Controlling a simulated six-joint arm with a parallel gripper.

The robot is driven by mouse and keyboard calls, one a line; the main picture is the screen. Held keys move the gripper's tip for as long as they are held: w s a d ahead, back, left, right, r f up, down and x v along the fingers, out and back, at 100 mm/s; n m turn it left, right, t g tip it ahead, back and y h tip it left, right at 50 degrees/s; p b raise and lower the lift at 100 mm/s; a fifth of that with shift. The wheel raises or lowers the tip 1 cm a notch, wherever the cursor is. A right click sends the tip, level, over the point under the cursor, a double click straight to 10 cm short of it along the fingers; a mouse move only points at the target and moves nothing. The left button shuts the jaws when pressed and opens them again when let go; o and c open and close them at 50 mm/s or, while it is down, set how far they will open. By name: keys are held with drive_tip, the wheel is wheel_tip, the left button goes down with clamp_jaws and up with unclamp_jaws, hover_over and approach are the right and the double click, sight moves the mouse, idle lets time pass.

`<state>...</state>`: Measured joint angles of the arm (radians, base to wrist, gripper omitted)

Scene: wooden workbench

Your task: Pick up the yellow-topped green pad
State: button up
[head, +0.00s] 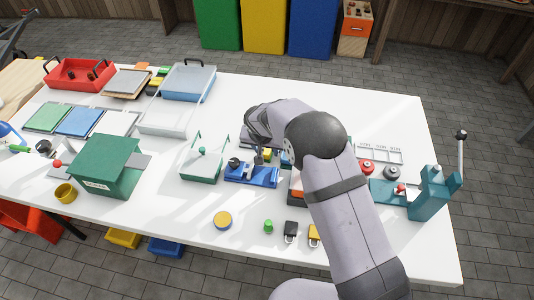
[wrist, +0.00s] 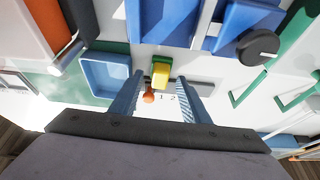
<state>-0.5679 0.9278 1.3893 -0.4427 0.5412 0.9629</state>
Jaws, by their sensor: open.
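The yellow-topped green pad (wrist: 160,72) shows in the wrist view as a small block with a yellow top and a green edge. It lies between and just beyond the fingertips of my gripper (wrist: 160,80). The two ridged fingers are apart, one on each side of the pad, and nothing is held. I cannot tell the height of the fingertips above it. In the head view a small yellow patch (head: 267,152), likely the pad, shows beside my gripper (head: 259,157), partly hidden by my arm.
A blue vise (head: 252,176) stands close in front of the gripper. In the wrist view a blue tray (wrist: 104,76) lies left of the fingers, and an orange ball (wrist: 149,97) is near the left finger. A green-framed caddy (head: 202,165) stands left.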

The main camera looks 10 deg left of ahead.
clamp_jaws()
drive_tip(key=shift+r, duration=0.15)
